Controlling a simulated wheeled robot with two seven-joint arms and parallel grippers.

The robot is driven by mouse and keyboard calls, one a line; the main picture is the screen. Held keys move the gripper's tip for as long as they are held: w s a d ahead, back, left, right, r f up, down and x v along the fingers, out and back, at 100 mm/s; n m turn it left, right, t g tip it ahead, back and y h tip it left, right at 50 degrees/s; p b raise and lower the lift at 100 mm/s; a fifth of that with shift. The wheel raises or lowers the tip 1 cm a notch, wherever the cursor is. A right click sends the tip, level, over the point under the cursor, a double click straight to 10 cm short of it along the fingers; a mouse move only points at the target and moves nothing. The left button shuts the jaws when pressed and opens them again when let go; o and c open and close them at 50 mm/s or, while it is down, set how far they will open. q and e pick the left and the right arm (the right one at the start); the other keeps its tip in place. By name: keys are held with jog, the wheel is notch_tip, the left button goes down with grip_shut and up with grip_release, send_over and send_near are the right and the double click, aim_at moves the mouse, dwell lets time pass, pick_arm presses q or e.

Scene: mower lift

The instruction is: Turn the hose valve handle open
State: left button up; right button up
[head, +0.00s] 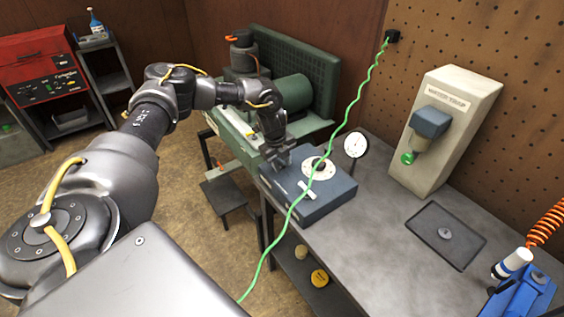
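A pale upright cabinet (465,120) with a small label stands on the workbench at the right. On its front is a dark blue-grey block (430,122) with a green round part (408,158) below it. I cannot tell for sure which part is the valve handle. A blue box (325,203) with a white round plate (318,168) and a small white bar (306,190) sits at the bench's left end. My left gripper (281,164) points down at the box's back left corner, well left of the cabinet. Its fingers are too small to read. My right gripper is out of view.
A green cord (345,118) hangs from the wall across the blue box. A white dial gauge (356,145) stands behind it. A dark tray (446,236) and a blue tool (524,296) with an orange coil lie right. The bench middle is clear. A green machine (292,92) stands behind.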

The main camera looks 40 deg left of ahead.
pick_arm(q)
jog(key=c, duration=0.6)
grip_shut()
